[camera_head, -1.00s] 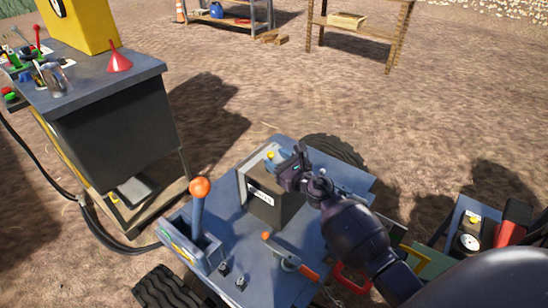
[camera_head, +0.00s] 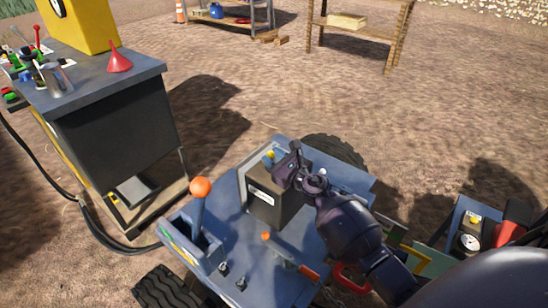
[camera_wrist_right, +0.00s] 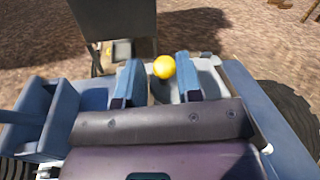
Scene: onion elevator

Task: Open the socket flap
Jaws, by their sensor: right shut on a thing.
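A dark box (camera_head: 262,200) with a light label stands on the blue machine top in the head view. A grey panel (camera_head: 246,172) rises along its far left side, with a yellow knob (camera_head: 270,154) at the top. I take this panel and knob as the socket flap's area, but the flap's edges are hard to make out. My right gripper (camera_head: 283,165) is at the knob above the box. In the right wrist view the yellow knob (camera_wrist_right: 164,67) sits between its two blue fingers (camera_wrist_right: 160,80). The gripper hides part of the box top. My left gripper is out of view.
An orange-knobbed lever (camera_head: 200,188) stands left of the box. An orange-ended handle (camera_head: 290,260) lies in front. A dark cabinet (camera_head: 120,125) with a red funnel (camera_head: 119,61) stands at the left. A gauge box (camera_head: 468,240) is at the right.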

